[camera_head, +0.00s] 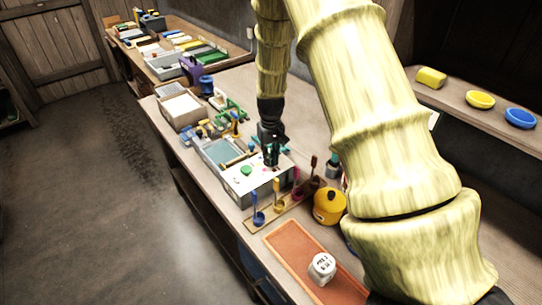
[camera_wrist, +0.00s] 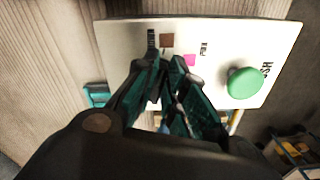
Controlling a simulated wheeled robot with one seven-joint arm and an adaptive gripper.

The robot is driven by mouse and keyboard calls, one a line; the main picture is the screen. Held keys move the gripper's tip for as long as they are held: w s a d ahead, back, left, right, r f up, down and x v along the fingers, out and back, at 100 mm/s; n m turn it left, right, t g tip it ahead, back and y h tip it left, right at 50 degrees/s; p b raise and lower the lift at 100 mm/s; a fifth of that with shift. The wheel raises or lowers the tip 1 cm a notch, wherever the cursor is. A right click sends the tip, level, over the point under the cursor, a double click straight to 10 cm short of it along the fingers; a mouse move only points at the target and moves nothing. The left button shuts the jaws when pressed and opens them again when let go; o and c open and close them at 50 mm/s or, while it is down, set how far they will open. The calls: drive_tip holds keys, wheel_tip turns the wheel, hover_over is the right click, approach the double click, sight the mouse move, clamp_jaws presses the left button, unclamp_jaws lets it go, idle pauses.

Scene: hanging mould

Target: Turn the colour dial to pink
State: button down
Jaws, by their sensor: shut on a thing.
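The white panel (camera_wrist: 225,35) carries a round green button (camera_wrist: 245,82), a brown square (camera_wrist: 167,40), a pink square (camera_wrist: 190,60) and small dark lettering. In the head view the panel is the top of a pale box (camera_head: 238,183) with the green button (camera_head: 246,171) on it. My gripper (camera_wrist: 166,64) is over the panel, beside the brown and pink squares. Its dark teal fingers are shut on the colour dial, which they hide almost fully. Which colour the dial points to cannot be told. My gripper (camera_head: 271,153) also shows over the box in the head view.
Coloured ladles (camera_head: 276,190) stand in front of the box. A yellow pot (camera_head: 329,206) and an orange tray (camera_head: 290,240) with a white cube (camera_head: 321,268) are nearer. A blue-topped tray (camera_head: 222,152) lies behind the box. The floor at left is clear.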

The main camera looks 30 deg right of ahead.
drive_tip(key=m+p, duration=0.1)
drive_tip(key=m, duration=0.3)
drive_tip(key=shift+w+a+r, duration=0.1)
drive_tip(key=shift+a, duration=0.05)
drive_tip(key=m, duration=0.2)
drive_tip(key=m+p, duration=0.1)
drive_tip(key=m, duration=0.2)
drive_tip(key=shift+w+a, duration=0.15)
drive_tip(key=shift+w, duration=0.05)
drive_tip(key=shift+m, duration=0.3)
drive_tip(key=c, duration=1.5)
unclamp_jaws()
wheel_tip(320, 180, up, 12)
drive_tip(key=shift+f, duration=0.1)
